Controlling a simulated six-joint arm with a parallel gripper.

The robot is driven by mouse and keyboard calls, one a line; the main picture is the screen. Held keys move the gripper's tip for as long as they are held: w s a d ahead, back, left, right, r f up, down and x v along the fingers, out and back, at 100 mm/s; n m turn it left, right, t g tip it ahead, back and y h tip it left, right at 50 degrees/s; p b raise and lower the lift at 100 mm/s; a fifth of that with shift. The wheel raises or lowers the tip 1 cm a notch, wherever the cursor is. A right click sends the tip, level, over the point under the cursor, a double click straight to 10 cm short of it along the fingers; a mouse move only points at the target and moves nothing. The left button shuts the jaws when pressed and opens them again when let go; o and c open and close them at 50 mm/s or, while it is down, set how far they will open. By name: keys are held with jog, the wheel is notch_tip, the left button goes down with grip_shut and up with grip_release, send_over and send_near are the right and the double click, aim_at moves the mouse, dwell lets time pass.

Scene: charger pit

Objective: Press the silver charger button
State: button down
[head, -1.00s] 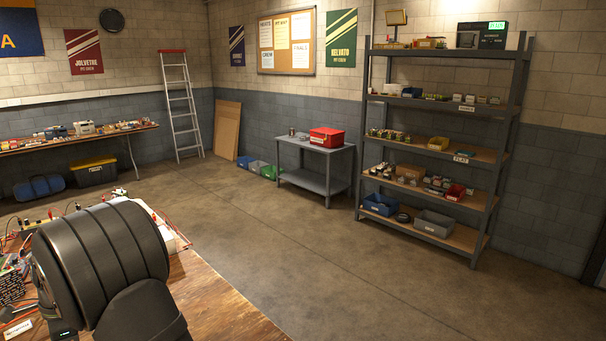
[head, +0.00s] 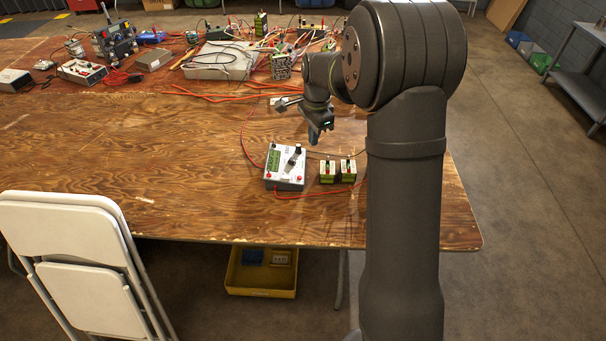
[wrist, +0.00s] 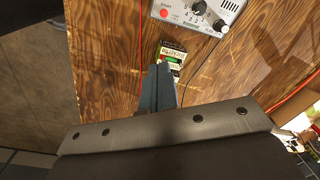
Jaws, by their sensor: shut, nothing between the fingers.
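My gripper (head: 316,142) is shut and empty, above the table, beyond and slightly right of the charger. In the wrist view its closed fingers (wrist: 160,68) point up toward the charger, apart from it.
Two green-and-white battery packs (head: 337,174) stand right of the charger; the fingers partly hide packs in the wrist view. Red wires (head: 245,140) curve around the charger. Electronics and cables crowd the table's far side. The table (head: 130,170) is bare to the left. A white chair (head: 70,240) stands in front.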

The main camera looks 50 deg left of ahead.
aim_at(300, 178)
jog(key=f+n+t, duration=0.1)
jog(key=n+t, duration=0.1)
jog(key=n, duration=0.7)
jog(key=s+a+f+n+t, duration=0.1)
jog(key=f+n+t, duration=0.1)
jog(key=n, duration=0.7)
jog(key=f+n+t, duration=0.1)
jog(key=n, duration=0.8)
jog(key=shift+s+a+f+n+t, duration=0.25)
jog(key=shift+a+f+n+t, duration=0.05)
jog(key=shift+n+t, duration=0.1)
jog(key=shift+s+a+f, duration=0.2)
jog(key=shift+f, duration=1.25)
jog(key=shift+s+a+f, duration=0.15)
jog(key=shift+a+f, duration=0.05)
jog(key=shift+f, duration=1.25)
jog(key=shift+s+a+f, duration=0.2)
jog(key=shift+f, duration=1.25)
jog(key=shift+f, duration=0.15)
jog(key=shift+f, duration=0.25)
